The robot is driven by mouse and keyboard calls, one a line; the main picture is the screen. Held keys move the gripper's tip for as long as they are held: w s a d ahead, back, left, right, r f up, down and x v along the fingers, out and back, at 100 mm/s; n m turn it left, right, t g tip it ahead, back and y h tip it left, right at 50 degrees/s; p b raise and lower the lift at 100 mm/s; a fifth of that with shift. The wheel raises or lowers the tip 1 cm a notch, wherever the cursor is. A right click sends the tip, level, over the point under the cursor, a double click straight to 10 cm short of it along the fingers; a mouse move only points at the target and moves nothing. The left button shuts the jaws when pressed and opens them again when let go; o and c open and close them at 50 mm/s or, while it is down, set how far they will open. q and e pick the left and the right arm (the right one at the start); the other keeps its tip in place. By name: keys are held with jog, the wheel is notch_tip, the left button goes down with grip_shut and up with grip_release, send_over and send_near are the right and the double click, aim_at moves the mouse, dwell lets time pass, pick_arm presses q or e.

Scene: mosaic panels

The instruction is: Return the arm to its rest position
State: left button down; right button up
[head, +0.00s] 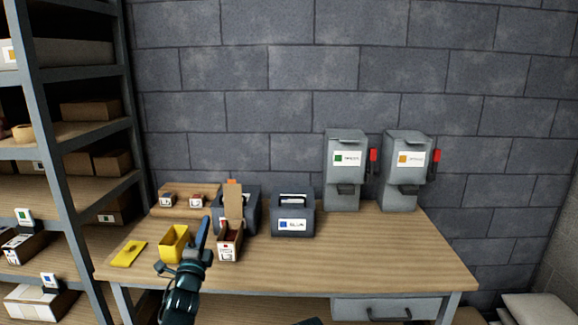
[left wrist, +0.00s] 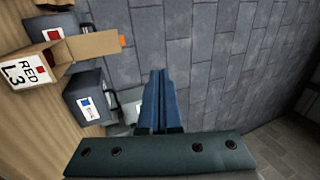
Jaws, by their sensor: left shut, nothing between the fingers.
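My left gripper (head: 203,236) is shut and empty. In the head view it is raised in front of the table (head: 370,253), between a yellow box and an open cardboard box as the picture shows it. In the left wrist view its two fingers (left wrist: 158,85) lie together, pointing toward the grey block wall, with nothing between them. The open cardboard box (head: 229,246) stands on the table with its flap up; its label reads RED L3 in the left wrist view (left wrist: 25,70). My right gripper is not in view.
A yellow open box (head: 174,242) and a yellow flat piece (head: 128,254) are on the left. A dark bin labelled BLUE (head: 293,217) and two grey dispensers (head: 345,175) (head: 408,175) stand behind. A shelf rack (head: 68,190) rises at left. The table's right front is clear.

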pick_arm(q)
jog(key=s+d+f+n+g+y+p, duration=0.1)
jog(key=s+d+f+n+g, duration=0.25)
jog(key=f, duration=0.35)
jog(key=s+d+f+n+g, duration=0.25)
jog(key=d+f+g, duration=0.2)
jog(key=f, duration=0.25)
jog(key=s+d+f+n+g+y+p, duration=0.1)
jog(key=s+d+f+n+g, duration=0.3)
jog(key=f, duration=0.3)
jog(key=s+d+f+n+g, duration=0.2)
jog(key=s+g, duration=0.3)
jog(key=s, duration=0.4)
jog(key=s+d+f+n+g+p, duration=0.1)
jog(key=s+d+f+n+g, duration=0.1)
jog(key=s+g, duration=0.3)
jog(key=s+d+f, duration=0.1)
jog(key=s, duration=0.3)
